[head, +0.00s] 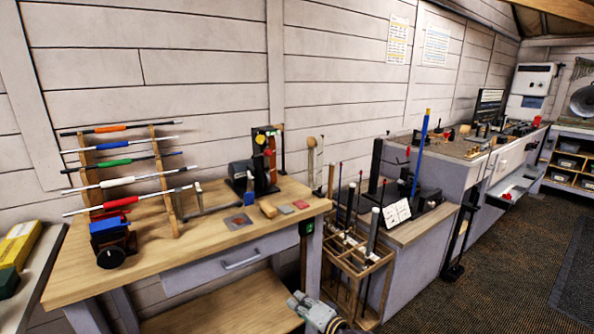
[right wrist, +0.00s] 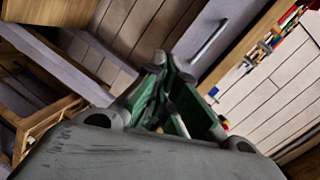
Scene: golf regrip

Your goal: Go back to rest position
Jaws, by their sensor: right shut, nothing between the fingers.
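My right gripper (right wrist: 168,85) shows in the right wrist view, its dark fingers with green pads closed together and holding nothing. In the head view a grey metal part of my right arm (head: 318,314) shows at the bottom edge, in front of the wooden workbench (head: 150,245) and left of the wooden club stand (head: 345,262). My left gripper is in neither view. A wooden rack on the bench holds several shafts with coloured grips, such as a red one (head: 121,202) and a green one (head: 115,163).
The bench drawer (head: 240,262) is closed; its handle also shows in the right wrist view (right wrist: 209,42). A grey cabinet (head: 420,235) stands right of the club stand. A blue-gripped club (head: 420,150) stands upright there. Open carpet (head: 500,285) lies at the lower right.

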